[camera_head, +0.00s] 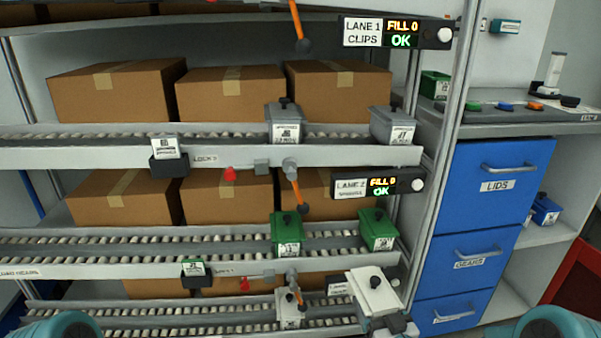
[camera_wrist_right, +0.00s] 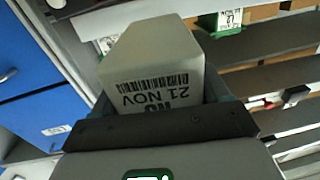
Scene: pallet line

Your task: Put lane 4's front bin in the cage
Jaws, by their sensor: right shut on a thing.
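A white bin (camera_head: 375,292) with a dark knob on its lid is at the front end of the lowest visible lane in the head view. My right gripper (camera_head: 388,324) is shut on its front, low in the picture. In the right wrist view the white bin (camera_wrist_right: 150,62) fills the middle, its label reading "21 NOV" upside down, between the jaws of my right gripper (camera_wrist_right: 160,122). Another white bin (camera_head: 289,309) stands behind it on the rollers. No lane 4 sign is readable, and I cannot make out the cage for certain. My left gripper is out of view.
Grey bins (camera_head: 392,125) and green bins (camera_head: 377,229) stand on the lanes above, under signs for lanes 1 and 2. Blue drawers (camera_head: 497,183) stand to the right. A red-framed thing (camera_head: 574,278) is cut off at the right edge.

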